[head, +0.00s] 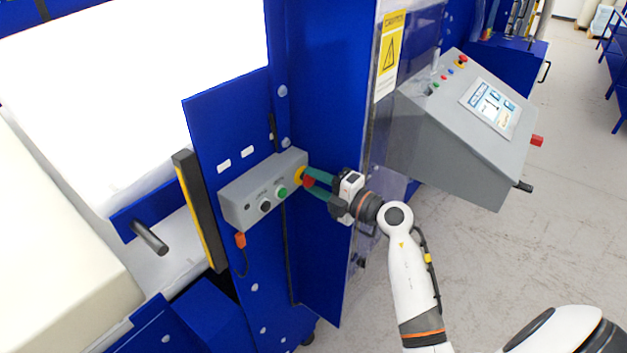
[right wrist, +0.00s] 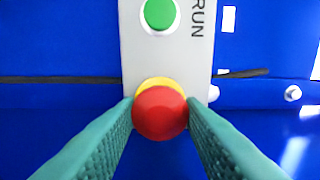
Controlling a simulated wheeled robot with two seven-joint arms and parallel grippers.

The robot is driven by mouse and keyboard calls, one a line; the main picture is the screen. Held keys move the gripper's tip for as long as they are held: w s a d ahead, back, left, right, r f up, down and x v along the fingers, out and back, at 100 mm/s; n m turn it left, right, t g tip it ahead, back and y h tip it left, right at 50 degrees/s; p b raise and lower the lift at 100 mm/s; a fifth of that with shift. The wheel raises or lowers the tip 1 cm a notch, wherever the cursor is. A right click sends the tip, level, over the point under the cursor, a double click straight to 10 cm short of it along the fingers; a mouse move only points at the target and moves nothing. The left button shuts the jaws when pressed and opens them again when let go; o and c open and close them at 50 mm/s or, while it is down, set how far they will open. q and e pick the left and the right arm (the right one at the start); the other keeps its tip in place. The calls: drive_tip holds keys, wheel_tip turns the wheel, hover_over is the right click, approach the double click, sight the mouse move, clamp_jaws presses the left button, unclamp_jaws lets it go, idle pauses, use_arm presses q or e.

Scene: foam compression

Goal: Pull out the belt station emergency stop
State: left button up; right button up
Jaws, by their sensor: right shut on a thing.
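The belt station is a small grey control box (head: 258,194) on a blue machine panel. Its emergency stop (head: 308,181) is a red mushroom button on a yellow base at the box's right end. My right gripper (head: 313,182) reaches it from the right, with teal fingers around the button. In the right wrist view the red button (right wrist: 160,113) sits between the two fingertips, which touch its sides, with the yellow base showing just behind it. My left gripper is not in view.
A green button (head: 282,191) and a black knob (head: 265,206) sit on the same box. A grey console (head: 455,140) with a screen and its own red button stands to the right. A clear door panel with a yellow warning sign (head: 390,52) stands close behind my right gripper.

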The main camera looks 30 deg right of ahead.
drive_tip(key=shift+s+d+f, duration=0.1)
drive_tip(key=shift+s, duration=0.15)
drive_tip(key=shift+c, duration=0.2)
idle(0.4)
drive_tip(key=o, duration=1.2)
drive_tip(key=shift+s, duration=0.2)
drive_tip(key=shift+c, duration=0.2)
drive_tip(key=o, duration=0.9)
drive_tip(key=shift+w, duration=0.15)
drive_tip(key=shift+c, duration=0.2)
drive_tip(key=shift+d, duration=0.1)
drive_tip(key=shift+p+v, duration=0.55)
drive_tip(key=shift+v, duration=0.6)
approach(314, 181)
drive_tip(key=shift+w+a+p, duration=0.35)
drive_tip(key=shift+w, duration=0.3)
